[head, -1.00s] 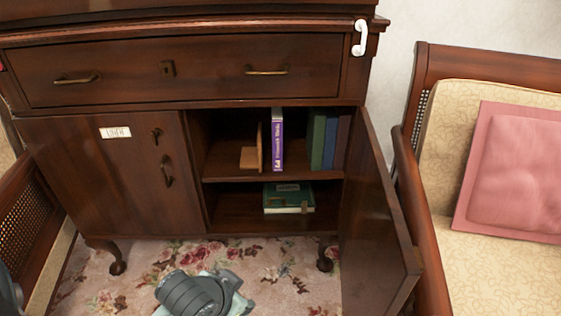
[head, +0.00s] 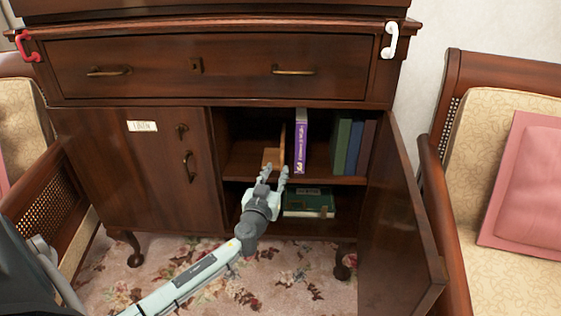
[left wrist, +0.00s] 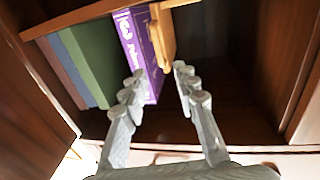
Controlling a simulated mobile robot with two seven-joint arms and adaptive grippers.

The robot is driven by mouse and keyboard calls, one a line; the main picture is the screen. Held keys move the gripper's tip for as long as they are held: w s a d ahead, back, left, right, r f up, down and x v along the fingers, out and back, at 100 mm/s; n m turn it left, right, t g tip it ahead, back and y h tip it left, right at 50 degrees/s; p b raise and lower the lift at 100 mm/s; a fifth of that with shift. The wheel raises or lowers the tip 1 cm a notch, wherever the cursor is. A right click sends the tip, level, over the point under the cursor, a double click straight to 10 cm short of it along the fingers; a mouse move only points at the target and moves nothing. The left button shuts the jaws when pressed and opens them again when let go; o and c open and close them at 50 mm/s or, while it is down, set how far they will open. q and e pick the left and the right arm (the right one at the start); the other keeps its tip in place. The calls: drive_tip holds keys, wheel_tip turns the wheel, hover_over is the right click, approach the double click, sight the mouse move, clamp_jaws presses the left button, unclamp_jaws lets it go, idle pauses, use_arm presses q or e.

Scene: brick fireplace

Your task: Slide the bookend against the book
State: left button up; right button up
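A wooden L-shaped bookend (head: 271,157) stands on the upper shelf of the open cabinet, left of a purple book (head: 300,142). A narrow gap shows between its upright plate and the book. My left gripper (head: 273,172) is open and empty at the front of this shelf, just before the bookend. In the left wrist view the scene is turned over: the bookend (left wrist: 164,35) is right of the purple book (left wrist: 136,50), and the open left gripper (left wrist: 158,77) has its fingers spread below them. My right gripper is not in view.
Green and dark books (head: 342,146) stand at the right of the shelf. A green book (head: 308,203) lies on the lower shelf. The open cabinet door (head: 388,225) bounds the right side. Armchairs flank the cabinet, one with a pink cushion (head: 525,185).

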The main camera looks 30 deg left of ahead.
sight(281, 159)
use_arm(q)
drive_tip(key=x, duration=0.6)
drive_tip(key=shift+c, duration=0.4)
clamp_jaws()
